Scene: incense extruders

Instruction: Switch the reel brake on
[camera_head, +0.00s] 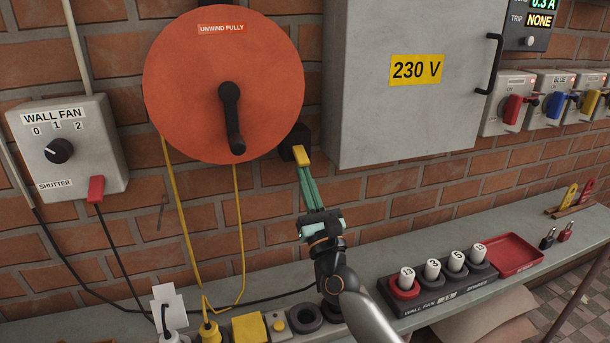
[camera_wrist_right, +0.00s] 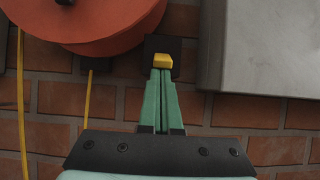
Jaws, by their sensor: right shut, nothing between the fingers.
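The orange cable reel (camera_head: 190,80) hangs on the brick wall, with a black crank on its face and an "UNWIND FULLY" label. At its lower right sits a black block with a yellow lever (camera_head: 301,156), which looks like the reel brake. My right gripper (camera_head: 308,185) is shut and empty, its green fingers pointing up at the yellow lever. In the right wrist view the yellow lever (camera_wrist_right: 163,61) sits right at the fingertips (camera_wrist_right: 161,75); they look in contact or very close. My left gripper is not in view.
A grey "230 V" cabinet (camera_head: 405,120) stands close right of the lever. A "WALL FAN" switch box (camera_head: 68,150) is at left. Yellow cable (camera_head: 185,225) hangs below the reel. The shelf (camera_head: 380,255) below carries a numbered peg rack (camera_head: 440,290) and a red tray (camera_head: 512,252).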

